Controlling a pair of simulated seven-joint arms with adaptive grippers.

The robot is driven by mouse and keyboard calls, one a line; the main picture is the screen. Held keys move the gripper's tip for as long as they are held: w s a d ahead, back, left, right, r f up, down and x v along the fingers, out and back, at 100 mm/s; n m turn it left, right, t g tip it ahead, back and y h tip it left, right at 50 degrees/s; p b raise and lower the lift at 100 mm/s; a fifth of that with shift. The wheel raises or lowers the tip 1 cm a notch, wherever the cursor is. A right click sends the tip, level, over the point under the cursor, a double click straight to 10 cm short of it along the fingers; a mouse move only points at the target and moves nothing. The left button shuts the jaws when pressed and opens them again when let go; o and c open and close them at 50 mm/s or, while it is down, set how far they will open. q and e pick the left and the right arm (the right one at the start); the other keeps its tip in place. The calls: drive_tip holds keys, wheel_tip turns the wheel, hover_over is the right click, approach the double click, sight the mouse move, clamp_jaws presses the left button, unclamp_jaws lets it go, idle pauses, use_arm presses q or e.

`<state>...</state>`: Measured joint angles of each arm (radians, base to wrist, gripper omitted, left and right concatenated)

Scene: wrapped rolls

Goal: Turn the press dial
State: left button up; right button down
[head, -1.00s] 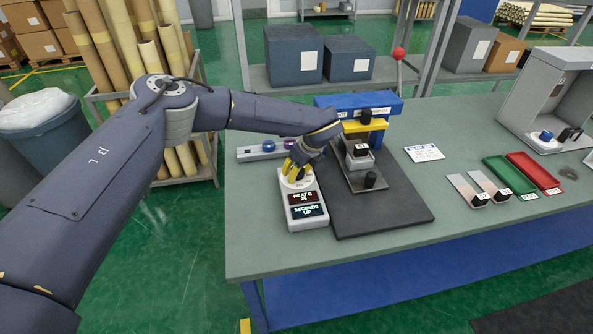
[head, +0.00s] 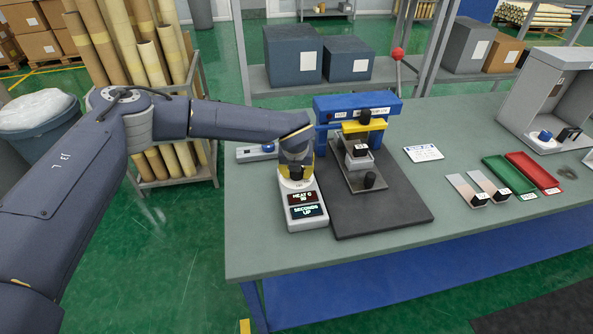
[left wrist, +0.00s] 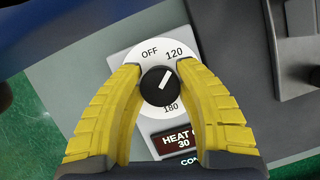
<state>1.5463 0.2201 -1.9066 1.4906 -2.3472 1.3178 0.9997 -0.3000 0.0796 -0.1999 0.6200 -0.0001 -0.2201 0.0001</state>
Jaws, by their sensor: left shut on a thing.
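The press dial is a black knob (left wrist: 158,86) on a white disc marked OFF, 120 and 180, in the left wrist view. Its white pointer line slants up and right, roughly toward 120. The yellow fingers of my left gripper (left wrist: 157,82) are shut on the knob, one on each side. In the head view my left gripper (head: 297,172) points down onto the top of the white control box (head: 302,224). The box's heat display (left wrist: 176,139) reads 30. The blue heat press (head: 358,103) stands right of the box. My right gripper is not in view.
A dark mat (head: 398,212) lies under the press. A white label card (head: 423,153), a green tray (head: 509,174) and a red tray (head: 533,172) lie to the right. The table front is clear.

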use_arm(q)
drive_tip(key=m+h, duration=0.1)
drive_tip(key=m, duration=0.1)
drive_tip(key=m+h, duration=0.1)
drive_tip(key=m, duration=0.2)
drive_tip(key=shift+f+m+g, duration=0.1)
drive_tip(key=shift+m+g, duration=0.2)
drive_tip(key=m, duration=0.2)
drive_tip(key=m+g+h, duration=0.1)
drive_tip(key=m, duration=0.1)
drive_tip(key=shift+d+m+g, duration=0.1)
drive_tip(key=shift+m+g, duration=0.2)
drive_tip(key=shift+m, duration=0.1)
drive_tip(key=shift+s, duration=0.1)
drive_tip(key=o, duration=1.2)
drive_tip(key=shift+h, duration=0.3)
drive_tip(key=v, duration=1.2)
drive_tip(key=shift+d, duration=0.15)
